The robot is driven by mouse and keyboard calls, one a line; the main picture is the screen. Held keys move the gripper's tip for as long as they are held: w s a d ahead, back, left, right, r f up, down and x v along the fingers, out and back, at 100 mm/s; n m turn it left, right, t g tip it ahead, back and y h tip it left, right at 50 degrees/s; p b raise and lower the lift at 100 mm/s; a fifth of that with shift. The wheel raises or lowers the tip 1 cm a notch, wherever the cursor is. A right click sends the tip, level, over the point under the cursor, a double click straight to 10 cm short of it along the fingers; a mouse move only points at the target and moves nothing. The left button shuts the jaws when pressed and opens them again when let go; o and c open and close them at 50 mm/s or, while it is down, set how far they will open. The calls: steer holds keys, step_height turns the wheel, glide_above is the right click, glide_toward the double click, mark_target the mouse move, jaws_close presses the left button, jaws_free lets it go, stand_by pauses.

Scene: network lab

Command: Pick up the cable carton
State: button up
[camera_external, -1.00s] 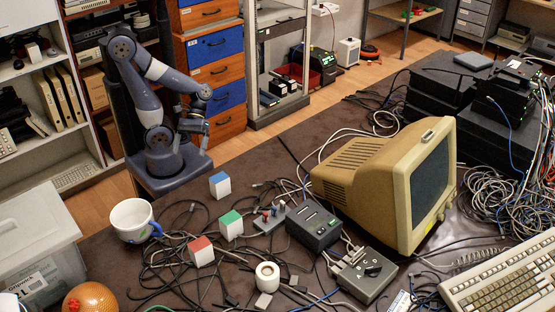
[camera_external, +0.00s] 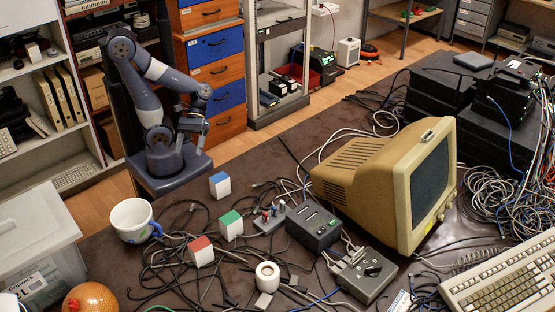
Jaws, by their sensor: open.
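Three small white cartons with coloured tops stand on the brown table: a blue-topped one (camera_external: 220,187), a green-topped one (camera_external: 232,230) and a red-topped one (camera_external: 201,254). I cannot tell from their markings which is the cable carton. My gripper (camera_external: 197,142) hangs at the table's far left edge, above and to the left of the blue-topped carton and apart from all three. It is open and looks empty; its fingers are small in this view.
Black cables lie tangled around the cartons. A white mug (camera_external: 132,222) stands left of them, and a grey switch box (camera_external: 362,274) and beige monitor (camera_external: 385,180) stand to the right. An orange ball (camera_external: 90,299) is at the lower left. Bare tabletop lies beyond the blue-topped carton.

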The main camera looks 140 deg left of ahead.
step_height(320, 180, up, 17)
steer(key=w+f+m+t+y+p, duration=0.25)
steer(key=w+m+p, duration=0.5)
steer(key=w, duration=1.15)
steer(key=w+d+m+t+y, duration=0.1)
steer(key=w+d+m+y, duration=0.1)
steer(key=w+d+m, duration=0.4)
steer(key=w+d+r+m+t+y+p, duration=0.1)
steer(key=w+d+m+t+p, duration=0.15)
steer(key=d+m, duration=0.4)
steer(key=w+d+r+m+t+y+p, duration=0.1)
steer(key=w+d+m+t+p, duration=0.2)
steer(key=d, duration=0.7)
steer(key=g, duration=0.1)
glide_toward(204, 252)
steer(key=x, duration=0.3)
steer(key=shift+w+d+r+y, duration=0.1)
steer(key=shift+w+r+y, duration=0.15)
steer(key=shift+w+r, duration=0.05)
steer(key=shift+f+p+x, duration=0.2)
steer(key=shift+x, duration=1.25)
steer(key=shift+f+p+x, duration=0.2)
steer(key=shift+x, duration=1.2)
steer(key=shift+s, duration=0.15)
